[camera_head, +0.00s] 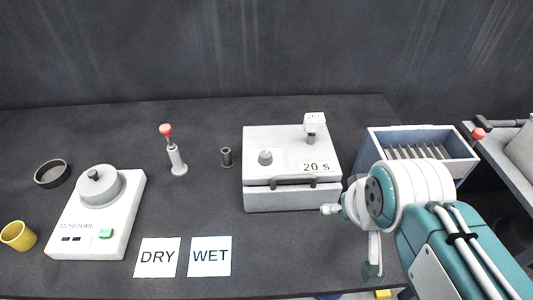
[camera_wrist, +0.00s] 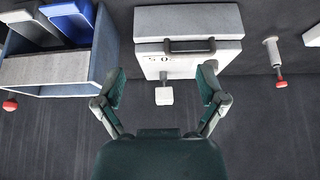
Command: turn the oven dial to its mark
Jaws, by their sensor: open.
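The oven (camera_head: 255,199) is a white box with a dark front handle and a "20 s" label on top. Its grey round dial (camera_head: 265,157) stands on the top face, left of the label; I cannot read its mark. The oven (camera_wrist: 190,22) also shows upside down at the top of the wrist view, where the dial is not clearly visible, possibly behind the right finger. My gripper (camera_wrist: 162,84) is open and empty, its two fingers apart with the oven beyond them. In the head view my arm is at the oven's right front, apart from the dial.
A small white head on a post (camera_head: 314,125) rises at the oven's back right. A blue-grey slotted bin (camera_head: 376,143) stands to the right. A red-topped plunger (camera_head: 174,155), a dark cylinder (camera_head: 226,157), a moisture meter (camera_head: 118,218), and DRY (camera_head: 157,257) and WET (camera_head: 210,256) cards lie left.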

